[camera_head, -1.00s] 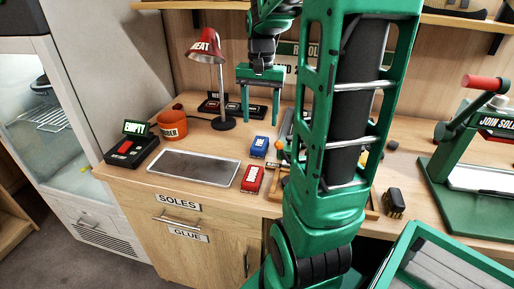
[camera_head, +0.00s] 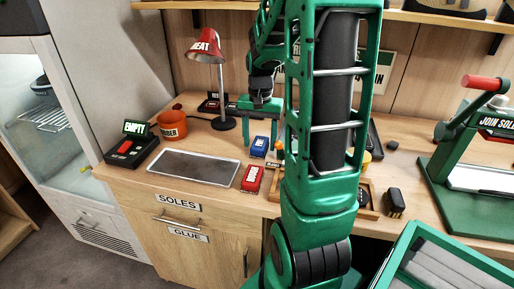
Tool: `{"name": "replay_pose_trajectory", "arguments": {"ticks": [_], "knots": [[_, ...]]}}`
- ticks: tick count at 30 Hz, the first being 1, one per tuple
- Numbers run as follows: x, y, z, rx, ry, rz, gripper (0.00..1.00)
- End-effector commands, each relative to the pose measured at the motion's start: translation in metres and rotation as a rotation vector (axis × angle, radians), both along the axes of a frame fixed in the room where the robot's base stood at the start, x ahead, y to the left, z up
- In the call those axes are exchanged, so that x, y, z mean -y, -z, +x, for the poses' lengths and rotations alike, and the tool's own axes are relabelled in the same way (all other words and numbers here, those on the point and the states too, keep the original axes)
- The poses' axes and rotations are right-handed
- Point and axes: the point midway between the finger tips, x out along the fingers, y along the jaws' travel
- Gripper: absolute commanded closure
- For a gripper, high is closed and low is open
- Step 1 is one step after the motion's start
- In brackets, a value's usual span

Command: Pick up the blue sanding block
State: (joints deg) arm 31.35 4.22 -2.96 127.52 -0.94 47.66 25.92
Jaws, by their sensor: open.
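The blue sanding block (camera_head: 259,146) lies on the wooden workbench, behind a similar red block (camera_head: 252,178). My gripper (camera_head: 259,147) is open and points down, with its two green fingers apart on either side of the blue block in the picture. The fingertips appear near the block's height. I cannot tell whether they touch it. Nothing is visibly held.
A red lamp (camera_head: 222,123) stands left of my gripper, with an orange bucket (camera_head: 172,125) farther left. A grey metal plate (camera_head: 195,168) lies in front. A green press (camera_head: 468,180) stands at the right. My arm hides part of the bench.

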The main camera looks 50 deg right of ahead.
Motion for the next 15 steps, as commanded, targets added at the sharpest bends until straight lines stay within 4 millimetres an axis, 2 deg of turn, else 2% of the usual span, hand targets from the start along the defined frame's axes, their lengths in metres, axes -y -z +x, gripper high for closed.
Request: {"name": "replay_pose_trajectory", "arguments": {"ticks": [4,9,15], "knots": [[-0.0001,-0.0002,0.0001,0.0,0.0,0.0,0.44],[-0.0001,-0.0003,0.0002,0.0,0.0,0.0,0.84],[0.0,-0.0005,0.0002,0.0,0.0,0.0,0.86]]}}
